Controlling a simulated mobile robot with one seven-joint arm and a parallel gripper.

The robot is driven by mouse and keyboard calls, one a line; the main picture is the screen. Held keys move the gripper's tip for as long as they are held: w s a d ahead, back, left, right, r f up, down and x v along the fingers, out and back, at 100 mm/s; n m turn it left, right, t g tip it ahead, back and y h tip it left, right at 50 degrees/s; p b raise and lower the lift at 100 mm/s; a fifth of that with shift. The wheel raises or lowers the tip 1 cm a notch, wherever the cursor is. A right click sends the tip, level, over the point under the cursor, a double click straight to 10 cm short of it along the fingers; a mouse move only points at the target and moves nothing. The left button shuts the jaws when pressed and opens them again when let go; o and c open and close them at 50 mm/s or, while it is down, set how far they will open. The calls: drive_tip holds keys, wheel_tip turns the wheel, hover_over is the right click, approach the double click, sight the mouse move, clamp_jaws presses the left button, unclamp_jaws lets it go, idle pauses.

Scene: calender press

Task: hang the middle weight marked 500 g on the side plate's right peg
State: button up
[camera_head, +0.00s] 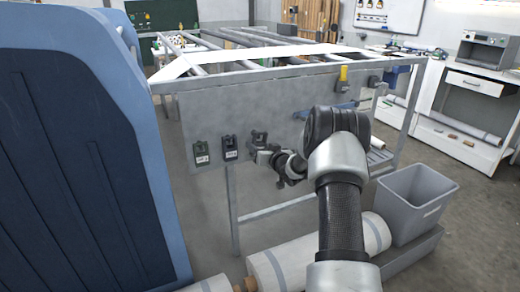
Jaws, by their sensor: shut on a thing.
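The side plate (290,98) is a grey upright panel on the near side of the metal frame. Two dark weights hang low on its left part, a left one (201,153) and one beside it (230,147). Both have pale labels too small to read. My gripper (262,151) is in front of the plate, just right of them. It appears shut on a third dark weight (258,138), whose marking I cannot read. The fingertips are small and partly hidden by the wrist. I cannot tell whether this weight touches a peg; no bare peg shows clearly.
A large blue panel (90,130) fills the left foreground. Pale rolls (283,268) lie on the floor below the plate. A grey bin (416,203) stands at the right. A yellow fitting (343,76) is at the plate's top edge. A white workbench (470,100) stands farther right.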

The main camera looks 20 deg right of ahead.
drive_tip(key=shift+w+a, duration=0.1)
drive_tip(key=shift+w, duration=1.2)
drive_tip(key=shift+w+f+b, duration=0.2)
drive_tip(key=shift+b, duration=0.15)
drive_tip(key=shift+w+r+b, duration=0.1)
drive_tip(key=shift+b, duration=0.2)
drive_tip(key=shift+r, duration=0.1)
drive_tip(key=shift+w+a, duration=0.1)
drive_tip(key=shift+a, duration=0.1)
